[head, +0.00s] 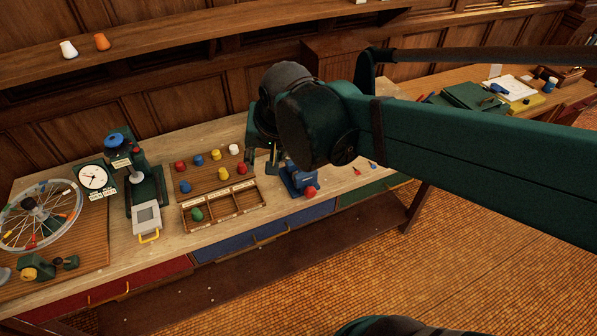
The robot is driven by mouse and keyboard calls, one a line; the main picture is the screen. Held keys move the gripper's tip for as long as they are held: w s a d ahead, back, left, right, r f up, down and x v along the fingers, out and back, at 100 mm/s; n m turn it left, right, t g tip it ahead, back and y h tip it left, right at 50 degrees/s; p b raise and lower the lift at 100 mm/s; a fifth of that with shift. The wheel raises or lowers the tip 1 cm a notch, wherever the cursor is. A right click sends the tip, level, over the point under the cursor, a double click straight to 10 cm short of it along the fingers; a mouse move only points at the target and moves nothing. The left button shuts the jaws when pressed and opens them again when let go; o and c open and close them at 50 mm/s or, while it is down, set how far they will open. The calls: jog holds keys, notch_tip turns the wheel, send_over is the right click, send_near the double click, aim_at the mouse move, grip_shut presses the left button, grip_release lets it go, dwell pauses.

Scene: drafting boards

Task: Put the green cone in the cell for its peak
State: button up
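A green cone (196,214) sits in the leftmost cell of a shallow wooden tray with cells (222,215). The tray has small pale labels along its edges, too small to read. My gripper (263,160) hangs over the bench to the right of the tray, near its back right side. It is partly hidden by my own arm, and its fingertips are too small and dark to tell whether they are open. No cone shows clearly between them.
Red, yellow, blue and white cones stand on a slatted board (207,175) behind the tray. A blue fixture (299,179) and red cone (311,191) are right.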

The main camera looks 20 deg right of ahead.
jog(key=s+d+n+t, duration=0.2)
jog(key=s+d+n, duration=0.3)
jog(key=s, duration=0.3)
jog(key=shift+s+d+h, duration=0.25)
jog(key=shift+d+h, duration=0.05)
jog(key=shift+d, duration=0.05)
jog(key=shift+c, duration=0.6)
dwell(0.7)
